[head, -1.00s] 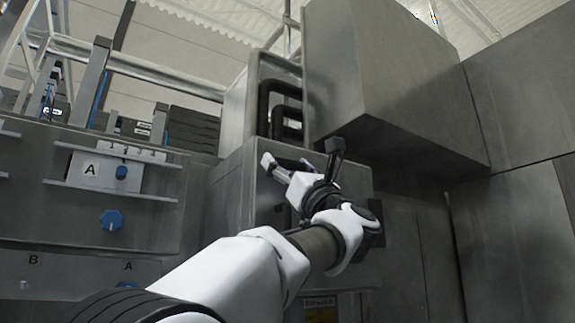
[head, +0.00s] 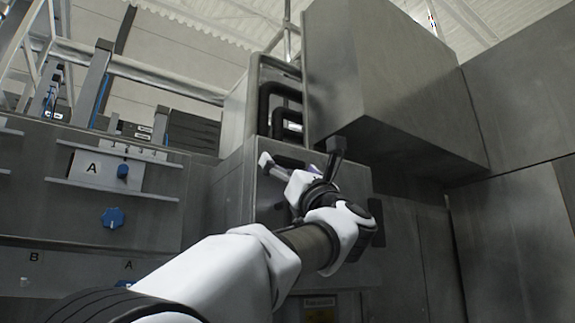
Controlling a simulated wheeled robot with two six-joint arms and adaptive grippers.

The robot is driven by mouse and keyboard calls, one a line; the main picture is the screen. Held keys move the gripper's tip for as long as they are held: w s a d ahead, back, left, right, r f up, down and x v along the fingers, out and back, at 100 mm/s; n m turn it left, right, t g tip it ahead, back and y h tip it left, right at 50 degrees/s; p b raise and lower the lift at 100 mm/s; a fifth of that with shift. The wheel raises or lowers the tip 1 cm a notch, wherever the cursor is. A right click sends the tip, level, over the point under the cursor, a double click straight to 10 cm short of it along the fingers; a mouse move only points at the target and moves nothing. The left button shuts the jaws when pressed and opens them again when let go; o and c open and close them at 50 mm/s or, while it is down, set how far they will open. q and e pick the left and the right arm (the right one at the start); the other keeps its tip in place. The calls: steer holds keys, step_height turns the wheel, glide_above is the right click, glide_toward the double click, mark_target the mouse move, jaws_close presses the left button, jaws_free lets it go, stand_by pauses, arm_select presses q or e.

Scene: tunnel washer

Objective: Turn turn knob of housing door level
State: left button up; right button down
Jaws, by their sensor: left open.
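The housing door (head: 236,185) is a grey metal panel in the middle of the head view. One finger is at the left, the other at the upper right. A small dark piece (head: 283,208) shows on the panel just left of my wrist; I cannot tell whether it is the turn knob. My gripper and wrist hide much of the panel. My right gripper is not in view.
A grey metal box (head: 385,70) overhangs just above my left gripper. Tall flat metal panels (head: 515,225) stand at the right. A panel with blue knobs (head: 112,218) and letter labels is at the left. Black pipes (head: 280,100) run behind the gripper.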

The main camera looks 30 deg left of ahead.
arm_select(q)
steer(key=v, duration=0.6)
steer(key=shift+f, duration=0.3)
steer(key=shift+s+d, duration=0.1)
steer(key=shift+d, duration=0.05)
